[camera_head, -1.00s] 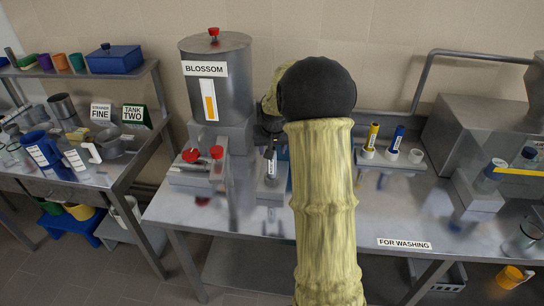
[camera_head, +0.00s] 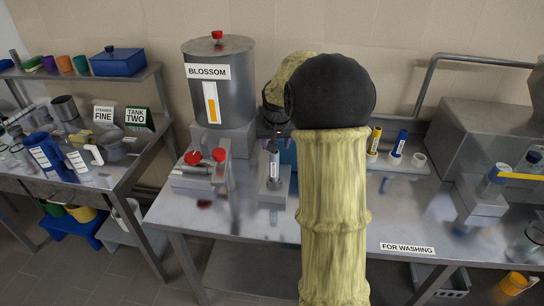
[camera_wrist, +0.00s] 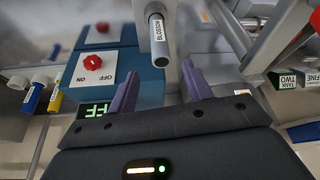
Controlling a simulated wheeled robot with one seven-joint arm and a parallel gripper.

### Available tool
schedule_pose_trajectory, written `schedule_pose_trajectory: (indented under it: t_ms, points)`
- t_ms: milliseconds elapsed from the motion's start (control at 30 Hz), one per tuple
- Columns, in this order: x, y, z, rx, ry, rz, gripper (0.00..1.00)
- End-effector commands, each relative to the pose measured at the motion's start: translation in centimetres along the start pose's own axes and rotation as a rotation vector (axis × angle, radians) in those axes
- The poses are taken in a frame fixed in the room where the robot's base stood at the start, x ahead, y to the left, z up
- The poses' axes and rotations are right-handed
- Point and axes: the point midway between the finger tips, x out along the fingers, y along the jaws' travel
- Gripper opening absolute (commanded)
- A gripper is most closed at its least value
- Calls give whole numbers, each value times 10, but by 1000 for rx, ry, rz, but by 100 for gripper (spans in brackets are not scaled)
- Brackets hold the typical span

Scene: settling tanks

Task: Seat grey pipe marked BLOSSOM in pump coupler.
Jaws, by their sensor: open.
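The grey pipe (camera_head: 273,163) with a white label stands upright in a grey block (camera_head: 273,190), which looks like the pump coupler, on the steel table. In the wrist view the pipe (camera_wrist: 158,40) reads BLOSSOM, and its free end points towards my gripper (camera_wrist: 159,70). The purple fingers are open, with the tips either side of that end and not touching it. In the head view my gripper (camera_head: 273,130) is just above the pipe, partly hidden by my arm. How deep the pipe sits in the block is hard to tell.
A steel tank (camera_head: 218,95) labelled BLOSSOM and red-handled valves (camera_head: 205,165) stand left of the pipe. A blue switch box (camera_wrist: 105,65) with red knobs is close behind. A rack (camera_head: 400,164) holds yellow and blue pipes at right. The table front is clear.

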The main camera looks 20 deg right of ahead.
Motion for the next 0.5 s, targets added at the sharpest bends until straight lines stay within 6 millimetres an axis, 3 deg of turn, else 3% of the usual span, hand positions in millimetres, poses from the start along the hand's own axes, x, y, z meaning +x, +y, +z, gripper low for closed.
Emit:
schedule_pose_trajectory:
  t_ms: [167,267,367,500]
  points:
    - [-2,-5,8,-12,-6,-4,50]
    - [-5,-18,30,-44,-20,-16,50]
    - [-11,-36,66,-96,-43,-33,50]
    - [-21,-57,132,-180,-80,-61,50]
